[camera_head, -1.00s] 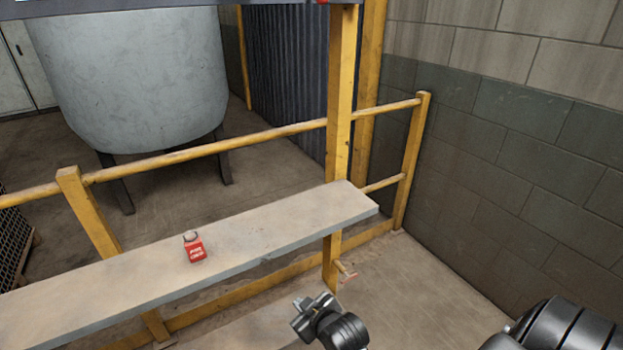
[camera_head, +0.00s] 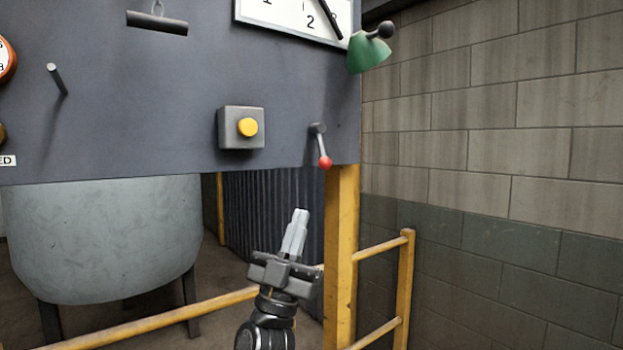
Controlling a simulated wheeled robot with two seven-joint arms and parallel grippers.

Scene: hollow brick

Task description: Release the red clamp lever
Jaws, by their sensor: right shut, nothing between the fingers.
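My left gripper does not show.
A grey box with a yellow button (camera_head: 248,127) sits left of the lever. A green shade (camera_head: 369,54) juts out at the panel's upper right. A yellow post (camera_head: 341,250) and railing (camera_head: 404,290) stand below; a block wall (camera_head: 490,150) is on the right.

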